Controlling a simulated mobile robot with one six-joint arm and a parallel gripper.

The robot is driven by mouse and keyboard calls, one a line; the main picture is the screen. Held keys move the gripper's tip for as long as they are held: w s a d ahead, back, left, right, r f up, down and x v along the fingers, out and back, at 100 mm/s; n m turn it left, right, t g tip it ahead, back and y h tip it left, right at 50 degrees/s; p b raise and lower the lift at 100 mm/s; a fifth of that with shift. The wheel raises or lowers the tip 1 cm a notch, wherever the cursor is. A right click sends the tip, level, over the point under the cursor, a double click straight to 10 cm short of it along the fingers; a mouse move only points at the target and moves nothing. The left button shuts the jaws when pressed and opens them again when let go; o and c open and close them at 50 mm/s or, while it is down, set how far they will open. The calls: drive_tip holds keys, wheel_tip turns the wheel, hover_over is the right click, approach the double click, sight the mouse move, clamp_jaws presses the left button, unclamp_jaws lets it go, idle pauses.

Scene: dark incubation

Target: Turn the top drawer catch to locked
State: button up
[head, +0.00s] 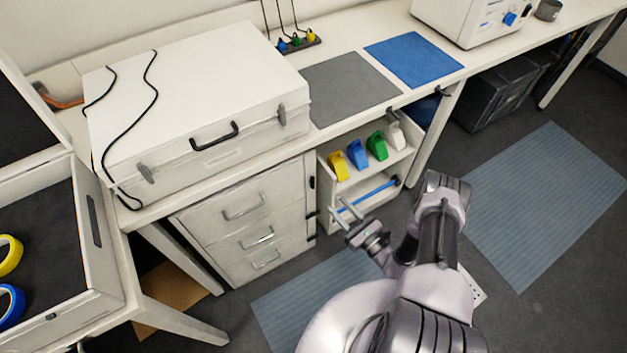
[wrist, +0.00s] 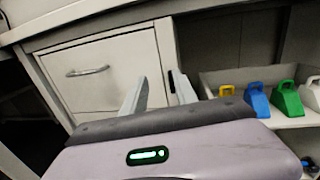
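The white drawer cabinet stands under the bench, with a top drawer (head: 236,196) that appears closed. The top drawer (wrist: 100,78) and its bar handle (wrist: 87,71) also show in the wrist view. A small dark catch (head: 312,182) sits on the cabinet's right edge beside the top drawer. In the wrist view the dark catch (wrist: 172,81) is partly hidden by my right finger. Its setting is too small to tell. My gripper (head: 338,206) is to the right of the cabinet, apart from it. In the wrist view my gripper (wrist: 157,78) is open and empty, pointing at the cabinet's right edge.
A shelf unit (head: 372,182) with yellow, blue, green and white scoops stands right of the cabinet, close to my gripper. A white case (head: 195,90) lies on the bench above. Blue mats (head: 548,205) lie on the floor. An open box (head: 95,265) is at the left.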

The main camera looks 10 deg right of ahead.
sight(314, 182)
drive_tip(key=s+f+m+h, duration=0.2)
drive_tip(key=s+f+h, duration=0.1)
drive_tip(key=f, duration=0.2)
drive_tip(key=b+x, duration=0.1)
drive_tip(key=x, duration=0.4)
drive_tip(key=b+x, duration=0.2)
drive_tip(key=x, duration=0.3)
drive_tip(key=b+x, duration=0.2)
drive_tip(key=x, duration=0.3)
drive_tip(key=shift+w+r, duration=0.3)
drive_tip(key=shift+w, duration=0.05)
drive_tip(key=shift+w+a+r, duration=0.1)
drive_tip(key=shift+w+a, duration=0.05)
drive_tip(key=shift+w, duration=0.45)
drive_tip(key=shift+c, duration=0.2)
clamp_jaws()
